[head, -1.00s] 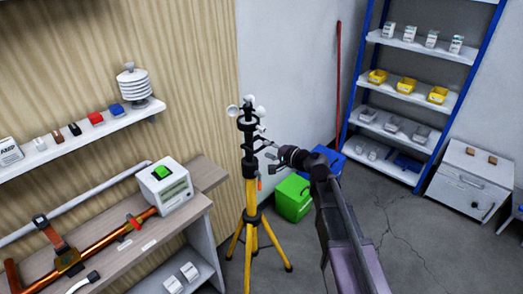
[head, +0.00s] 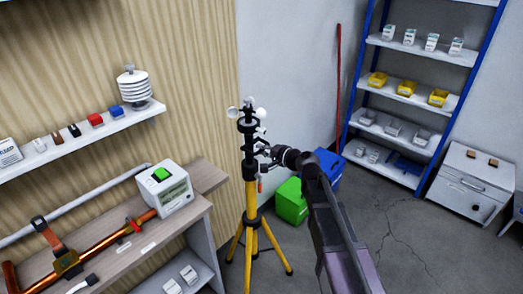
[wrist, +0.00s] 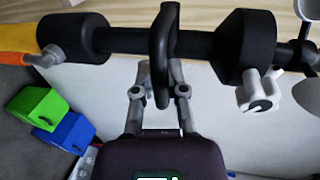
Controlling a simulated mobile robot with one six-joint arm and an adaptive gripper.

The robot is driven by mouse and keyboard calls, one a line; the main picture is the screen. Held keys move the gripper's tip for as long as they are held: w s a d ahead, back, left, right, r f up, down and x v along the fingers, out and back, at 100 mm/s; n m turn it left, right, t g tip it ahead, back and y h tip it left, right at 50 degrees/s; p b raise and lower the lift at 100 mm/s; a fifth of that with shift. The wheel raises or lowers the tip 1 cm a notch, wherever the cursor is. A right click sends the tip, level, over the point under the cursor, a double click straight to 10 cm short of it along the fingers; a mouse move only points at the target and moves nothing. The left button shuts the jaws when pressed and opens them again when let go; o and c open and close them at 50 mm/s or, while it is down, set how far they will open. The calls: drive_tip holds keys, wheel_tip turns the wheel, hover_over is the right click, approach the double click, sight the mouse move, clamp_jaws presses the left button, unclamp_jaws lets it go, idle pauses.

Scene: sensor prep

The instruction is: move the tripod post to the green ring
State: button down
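The tripod post (head: 250,190) stands upright on spread yellow legs, with a black upper section and white cups at its top. My gripper (head: 262,152) is at the black upper section, from the right. In the wrist view, the black section (wrist: 203,43) runs across the top, with a thin black flange (wrist: 163,35) between two thicker collars. My gripper (wrist: 160,68) has its two grey fingers apart, one on each side of the flange's lower end. Small gaps seem to show beside the flange; firm contact is not visible. I cannot make out a green ring on the floor.
A green bin (head: 291,201) and a blue bin (head: 328,168) stand behind my arm. A workbench (head: 205,178) with a white device (head: 165,188) is at left. A blue-framed shelf (head: 403,92) and white cabinet (head: 470,180) stand at right. Cracked floor between is clear.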

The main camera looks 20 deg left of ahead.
drive_tip(key=shift+r, duration=0.1)
wheel_tip(320, 180, up, 28)
drive_tip(key=p, duration=2.8)
drive_tip(key=shift+w, duration=0.1)
drive_tip(key=c, duration=0.7)
unclamp_jaws()
drive_tip(key=shift+f, duration=0.3)
wheel_tip(320, 180, down, 28)
drive_tip(key=b, duration=2.8)
drive_tip(key=shift+n+h, duration=0.3)
drive_tip(key=shift+d+f+p+v, duration=0.1)
drive_tip(key=shift+f+p+v, duration=0.3)
drive_tip(key=shift+v, duration=2.05)
drive_tip(key=shift+d+f+p+v, duration=0.15)
drive_tip(key=shift+p+v, duration=0.3)
drive_tip(key=shift+v, duration=1.95)
drive_tip(key=shift+f+p+v, duration=0.3)
drive_tip(key=shift+p+v, duration=0.15)
drive_tip(key=shift+v, duration=2)
